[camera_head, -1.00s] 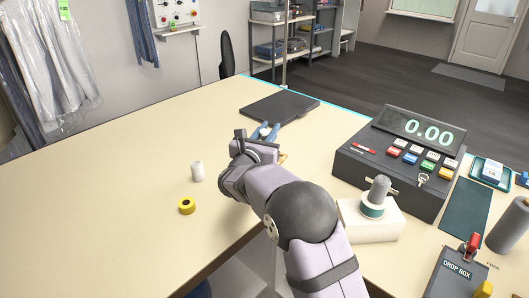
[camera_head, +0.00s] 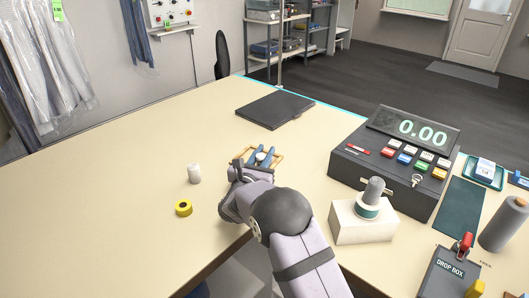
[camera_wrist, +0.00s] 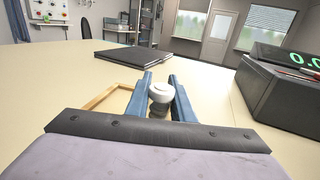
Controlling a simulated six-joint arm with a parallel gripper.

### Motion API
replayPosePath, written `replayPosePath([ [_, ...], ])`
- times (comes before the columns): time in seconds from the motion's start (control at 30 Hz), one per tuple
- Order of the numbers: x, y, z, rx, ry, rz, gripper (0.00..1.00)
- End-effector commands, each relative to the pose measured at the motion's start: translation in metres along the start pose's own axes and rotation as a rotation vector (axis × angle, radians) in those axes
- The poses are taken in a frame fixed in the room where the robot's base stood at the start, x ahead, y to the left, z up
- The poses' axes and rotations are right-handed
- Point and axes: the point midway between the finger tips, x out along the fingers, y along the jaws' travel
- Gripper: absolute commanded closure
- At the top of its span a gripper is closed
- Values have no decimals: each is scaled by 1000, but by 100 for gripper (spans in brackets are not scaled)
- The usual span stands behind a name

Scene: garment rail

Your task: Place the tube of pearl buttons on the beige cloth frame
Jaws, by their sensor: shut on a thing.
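The tube of pearl buttons (camera_wrist: 160,92) is pale with a white round cap. It stands roughly upright between the blue fingers of my gripper (camera_wrist: 161,80), which is shut on it. In the head view, the tube (camera_head: 261,157) shows as a small pale top between the fingertips (camera_head: 264,154). The beige cloth frame (camera_wrist: 100,96) has a thin wooden border and lies flat on the table. My gripper is over it and hides much of it. In the head view, bits of its border (camera_head: 280,157) show beside the fingers. I cannot tell whether the tube touches the cloth.
A dark flat folder (camera_head: 275,109) lies beyond the frame. A cash register (camera_head: 395,165) and a white block holding a grey-topped item (camera_head: 362,222) are to the right.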

Motion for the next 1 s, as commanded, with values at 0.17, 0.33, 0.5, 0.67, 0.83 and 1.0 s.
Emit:
replayPosePath([
  [0.17, 0, 0, 0, 1, -1, 0, 100],
  [0.33, 0, 0, -4, 1, -1, 0, 100],
  [0.5, 0, 0, -2, 1, -1, 0, 60],
  [0.67, 0, 0, -2, 0, -1, 0, 60],
  [0.83, 0, 0, 1, 0, -1, 0, 60],
  [1.0, -13, 1, 0, 0, -1, 2, 60],
])
